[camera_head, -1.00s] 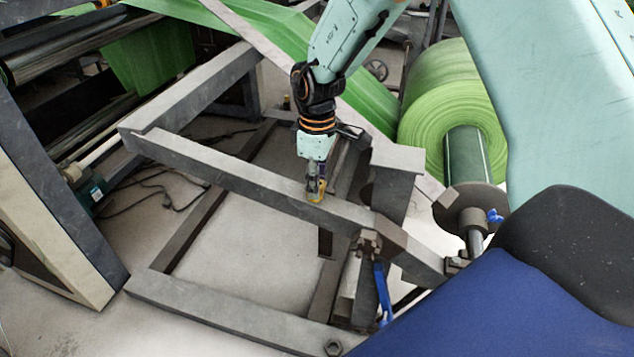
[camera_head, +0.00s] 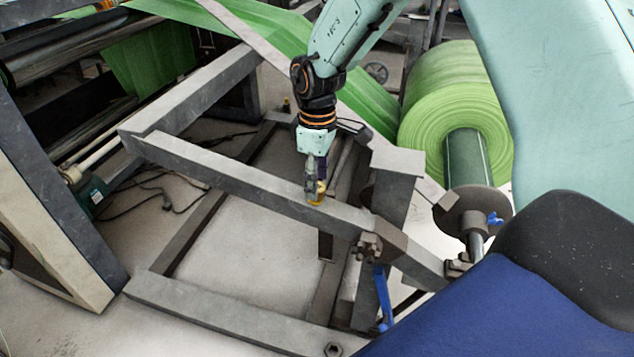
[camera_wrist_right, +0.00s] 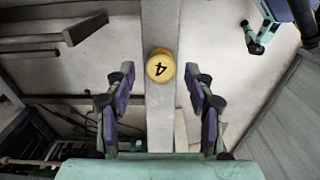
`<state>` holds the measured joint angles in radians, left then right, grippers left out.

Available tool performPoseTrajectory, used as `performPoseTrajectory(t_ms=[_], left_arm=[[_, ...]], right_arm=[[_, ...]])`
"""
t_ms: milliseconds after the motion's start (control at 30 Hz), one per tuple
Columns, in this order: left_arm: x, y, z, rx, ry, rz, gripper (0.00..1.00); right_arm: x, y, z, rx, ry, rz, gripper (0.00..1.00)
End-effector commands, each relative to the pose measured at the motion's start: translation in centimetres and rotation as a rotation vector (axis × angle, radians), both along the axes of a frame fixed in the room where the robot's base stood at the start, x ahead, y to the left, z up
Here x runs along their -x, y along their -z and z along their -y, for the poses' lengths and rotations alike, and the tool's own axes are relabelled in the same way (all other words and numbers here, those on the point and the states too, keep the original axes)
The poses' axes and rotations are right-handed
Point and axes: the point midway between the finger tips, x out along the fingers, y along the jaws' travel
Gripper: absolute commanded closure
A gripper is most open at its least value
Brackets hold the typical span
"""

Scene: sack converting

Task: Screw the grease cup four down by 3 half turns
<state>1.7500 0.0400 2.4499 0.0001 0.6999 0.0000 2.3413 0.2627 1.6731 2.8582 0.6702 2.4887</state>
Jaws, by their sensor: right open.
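The grease cup four is a round yellow cap (camera_wrist_right: 160,67) marked with a 4. In the right wrist view it sits on a grey beam (camera_wrist_right: 160,120), between my right fingers but apart from both. In the head view the yellow cup (camera_head: 315,198) shows on top of the long grey beam (camera_head: 235,180), partly hidden by the fingers. My right gripper (camera_head: 315,180) points down over it, and in the right wrist view its fingers (camera_wrist_right: 160,88) are spread wide with nothing held. In that view another gripper, my left one (camera_wrist_right: 257,38), shows at the top right; its jaw state is unclear.
A green roll (camera_head: 455,105) on a shaft stands right of the frame. A blue-handled lever (camera_head: 382,298) hangs near the beam's right end. A hex bolt (camera_head: 333,349) sits on the lower beam.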

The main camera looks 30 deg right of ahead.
Motion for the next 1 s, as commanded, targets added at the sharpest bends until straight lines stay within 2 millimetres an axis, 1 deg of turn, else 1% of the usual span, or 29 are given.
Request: performPoseTrajectory(t_ms=[33, 100, 200, 333, 500, 767, 867, 1000], left_arm=[[0.0, 0.0, 0.0, 0.0, 0.0, 0.0, 0.6], [0.0, 0.0, 0.0, 0.0, 0.0, 0.0, 0.6], [0.0, 0.0, 0.0, 0.0, 0.0, 0.0, 0.6], [0.0, 0.0, 0.0, 0.0, 0.0, 0.0, 0.6], [0.0, 0.0, 0.0, 0.0, 0.0, 0.0, 0.6], [0.0, 0.0, 0.0, 0.0, 0.0, 0.0, 0.6], [0.0, -0.7, 0.0, 0.0, 0.0, 0.0, 0.6], [0.0, -2.7, 0.0, 0.0, 0.0, 0.0, 0.6]], right_arm=[[-0.1, -1.0, 0.0, 0.0, 0.0, 0.005, 0.46], [-0.1, -2.2, 0.0, 0.0, 0.0, 0.004, 0.46], [0.0, -3.8, 0.0, 0.0, 0.0, 0.004, 0.46], [0.0, -5.2, 0.1, 0.0, 0.0, 0.002, 0.46], [0.1, -5.9, 0.1, 0.0, 0.0, 0.0, 0.46], [0.1, -5.9, 0.1, 0.0, 0.0, -0.001, 0.46], [0.2, -6.2, 0.1, 0.0, 0.0, -0.01, 0.46], [0.9, -6.7, 0.0, 0.002, -0.001, -0.042, 0.46]])
